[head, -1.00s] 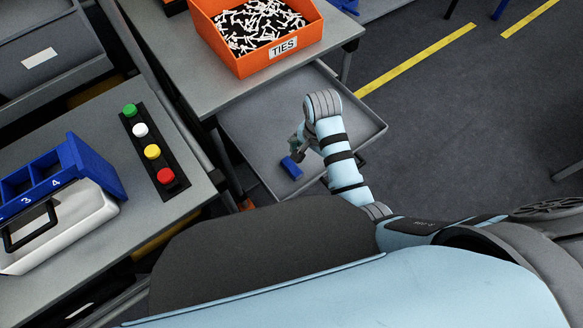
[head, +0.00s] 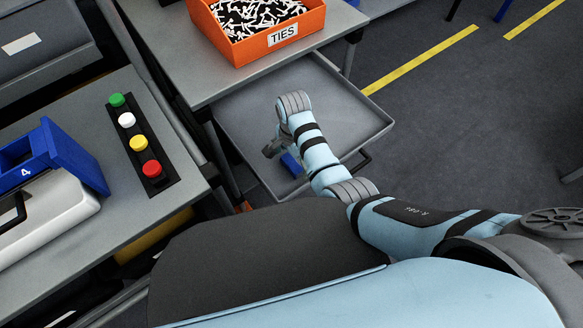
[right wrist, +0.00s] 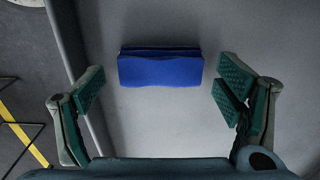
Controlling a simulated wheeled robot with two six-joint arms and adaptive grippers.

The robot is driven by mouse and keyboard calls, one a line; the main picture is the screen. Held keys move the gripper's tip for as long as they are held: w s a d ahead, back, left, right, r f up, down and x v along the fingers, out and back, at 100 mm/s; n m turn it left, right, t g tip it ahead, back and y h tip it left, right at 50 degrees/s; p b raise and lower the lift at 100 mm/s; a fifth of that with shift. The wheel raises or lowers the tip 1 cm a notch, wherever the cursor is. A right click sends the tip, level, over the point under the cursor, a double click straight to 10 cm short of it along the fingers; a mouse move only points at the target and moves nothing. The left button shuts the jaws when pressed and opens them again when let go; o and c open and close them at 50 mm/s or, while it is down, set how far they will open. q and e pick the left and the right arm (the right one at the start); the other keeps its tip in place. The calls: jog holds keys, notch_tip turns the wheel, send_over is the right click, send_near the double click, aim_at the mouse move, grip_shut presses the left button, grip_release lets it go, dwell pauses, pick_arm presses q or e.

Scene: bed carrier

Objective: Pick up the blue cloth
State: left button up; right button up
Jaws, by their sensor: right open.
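The blue cloth (right wrist: 160,68) is a small folded bundle lying on the grey drawer floor. In the head view the cloth (head: 291,164) is partly hidden by my right arm. My right gripper (right wrist: 160,95) is open and empty, its two green-padded fingers wide apart on either side of the cloth's line, with the cloth ahead of them and untouched. In the head view my right gripper (head: 273,148) is over the drawer, just left of the cloth, partly hidden by its own wrist. My left gripper is not in view.
The open drawer (head: 352,98) has raised side walls and a dark handle at its front. Above it is a table with an orange TIES box (head: 262,48). At left are a button strip (head: 140,143) and a blue bin (head: 75,160). Open floor lies right.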

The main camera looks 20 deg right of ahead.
aim_at(293, 162)
jog(key=shift+r, duration=0.1)
jog(key=shift+c, duration=0.2)
jog(key=c, duration=1)
notch_tip(293, 162, up, 20)
jog(key=p, duration=1)
